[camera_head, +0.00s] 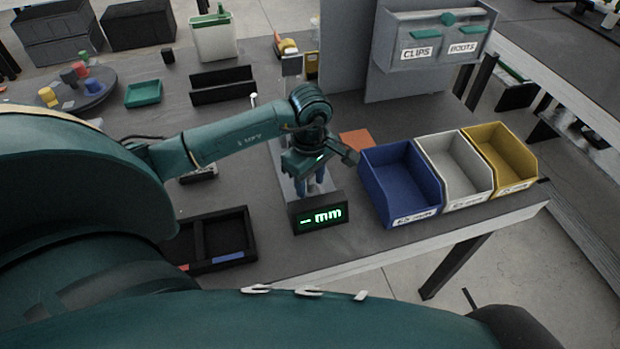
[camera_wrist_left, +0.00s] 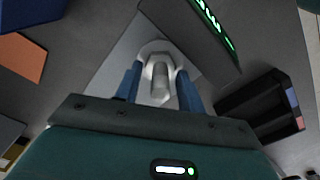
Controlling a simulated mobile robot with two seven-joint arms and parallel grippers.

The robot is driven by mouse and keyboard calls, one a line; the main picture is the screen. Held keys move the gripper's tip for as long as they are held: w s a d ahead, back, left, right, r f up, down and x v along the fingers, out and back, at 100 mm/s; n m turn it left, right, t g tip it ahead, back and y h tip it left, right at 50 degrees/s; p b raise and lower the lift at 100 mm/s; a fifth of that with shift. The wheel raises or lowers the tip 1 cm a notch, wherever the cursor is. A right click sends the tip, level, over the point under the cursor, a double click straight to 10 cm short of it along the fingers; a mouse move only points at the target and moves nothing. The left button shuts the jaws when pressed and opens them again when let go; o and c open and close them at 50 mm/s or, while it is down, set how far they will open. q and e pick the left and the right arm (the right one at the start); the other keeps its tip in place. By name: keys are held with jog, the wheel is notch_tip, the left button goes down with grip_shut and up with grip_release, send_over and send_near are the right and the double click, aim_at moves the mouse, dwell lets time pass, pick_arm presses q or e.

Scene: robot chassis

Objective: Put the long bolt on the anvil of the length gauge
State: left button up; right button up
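The length gauge (camera_head: 318,214) stands near the table's front edge; its green display reads dashes and "mm". In the left wrist view its pale round anvil (camera_wrist_left: 156,46) shows beyond my fingertips. My left gripper (camera_head: 316,186) points down over the gauge, just behind the display. In the left wrist view, its blue fingers (camera_wrist_left: 160,72) are closed on both sides of a silver bolt (camera_wrist_left: 160,85), which lines up with the anvil. I cannot tell whether the bolt touches the anvil. The gripper hides the bolt in the head view. My right gripper is not in view.
Blue (camera_head: 400,190), white (camera_head: 455,170) and yellow (camera_head: 500,155) bins stand right of the gauge. A black divided tray (camera_head: 215,240) lies to its left. An orange-brown square (camera_head: 355,140) lies behind the gauge. A green tray (camera_head: 143,93) and a round turntable (camera_head: 75,95) are farther back.

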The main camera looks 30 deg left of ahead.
pick_arm(q)
jog(key=shift+r, duration=0.45)
notch_tip(320, 180, up, 12)
jog(key=shift+f, duration=0.25)
dwell(0.4)
